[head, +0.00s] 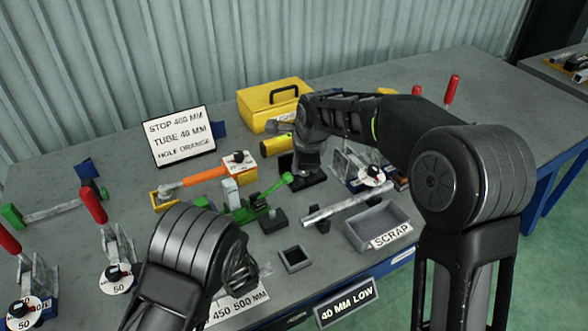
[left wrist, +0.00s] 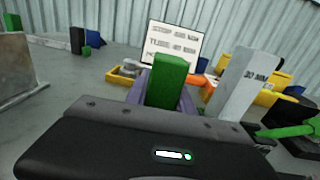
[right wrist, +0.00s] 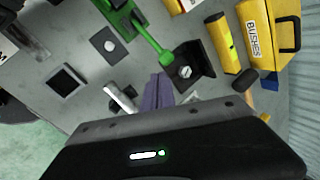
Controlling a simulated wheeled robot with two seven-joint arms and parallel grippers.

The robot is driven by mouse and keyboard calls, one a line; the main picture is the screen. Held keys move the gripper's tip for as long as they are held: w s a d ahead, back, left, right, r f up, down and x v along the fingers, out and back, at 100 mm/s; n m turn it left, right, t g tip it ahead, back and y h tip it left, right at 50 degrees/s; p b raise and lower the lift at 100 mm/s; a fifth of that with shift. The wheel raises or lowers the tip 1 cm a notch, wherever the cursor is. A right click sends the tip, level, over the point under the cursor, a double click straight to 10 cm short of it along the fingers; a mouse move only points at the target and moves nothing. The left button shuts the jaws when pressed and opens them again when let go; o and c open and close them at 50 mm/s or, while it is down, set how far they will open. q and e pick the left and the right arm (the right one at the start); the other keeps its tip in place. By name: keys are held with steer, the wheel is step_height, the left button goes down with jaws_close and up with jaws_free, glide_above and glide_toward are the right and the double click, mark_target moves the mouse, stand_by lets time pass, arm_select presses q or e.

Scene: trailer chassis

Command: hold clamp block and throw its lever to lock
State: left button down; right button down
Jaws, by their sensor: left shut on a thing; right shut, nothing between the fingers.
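The green clamp block (head: 233,214) sits on the table at middle, partly behind my left arm. Its green end stands in my left gripper (left wrist: 165,92), which is shut on it in the left wrist view. The clamp's green lever (head: 272,190) reaches right and toward the back, ending in a knob; it also shows in the right wrist view (right wrist: 150,38). My right gripper (right wrist: 157,92) is shut and empty, its tips close to the lever's knob end. Whether they touch it I cannot tell. A grey upright block marked 30 MM (left wrist: 238,98) stands beside the clamp.
A black block with a bolt (right wrist: 188,72) lies beside the lever end. A yellow toolbox (head: 270,108), a yellow cylinder (head: 276,147) and a sign (head: 180,137) stand behind. A grey scrap tray (head: 378,228) and metal tube (head: 345,206) lie to the right.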

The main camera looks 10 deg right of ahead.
steer(key=v, duration=0.8)
steer(key=shift+d, duration=0.35)
steer(key=shift+w, duration=0.1)
arm_select(q)
steer(key=c, duration=0.8)
jaws_free()
steer(key=shift+o, duration=0.2)
steer(key=shift+v, duration=4.05)
arm_select(e)
steer(key=shift+r, duration=0.1)
